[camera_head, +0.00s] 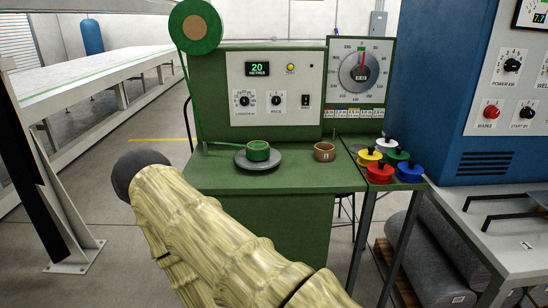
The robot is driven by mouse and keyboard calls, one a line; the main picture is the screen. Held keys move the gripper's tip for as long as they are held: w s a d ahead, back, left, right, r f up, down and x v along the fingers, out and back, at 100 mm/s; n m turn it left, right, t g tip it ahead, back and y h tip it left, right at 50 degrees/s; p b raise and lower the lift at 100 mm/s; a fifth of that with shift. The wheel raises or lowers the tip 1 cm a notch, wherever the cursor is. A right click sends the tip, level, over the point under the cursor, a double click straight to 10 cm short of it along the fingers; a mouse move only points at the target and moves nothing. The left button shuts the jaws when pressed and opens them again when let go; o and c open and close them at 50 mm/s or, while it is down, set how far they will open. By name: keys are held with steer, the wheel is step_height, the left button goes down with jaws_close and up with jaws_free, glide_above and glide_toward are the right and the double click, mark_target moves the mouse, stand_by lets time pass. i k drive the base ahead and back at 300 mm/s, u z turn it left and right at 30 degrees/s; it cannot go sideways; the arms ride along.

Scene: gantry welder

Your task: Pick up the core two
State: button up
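A small tan ring-shaped core (324,152) with a dark mark like "II" on its side stands upright on the green bench top, right of centre. It fits the name core two. A pale yellow, cloth-like covered arm (205,235), which looks like mine, crosses the lower middle, in front of the bench. Its dark rounded part (138,175) is at the left. No gripper fingers show.
The green machine (225,100) with dials stands behind the core. Red, yellow, green, blue and white knobbed pieces (380,173) sit on a small stand at the right. A blue cabinet (450,95) is farther right. A long white table (100,75) is at the left.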

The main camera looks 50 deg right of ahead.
mark_target(258, 151)
steer(key=z, duration=1.05)
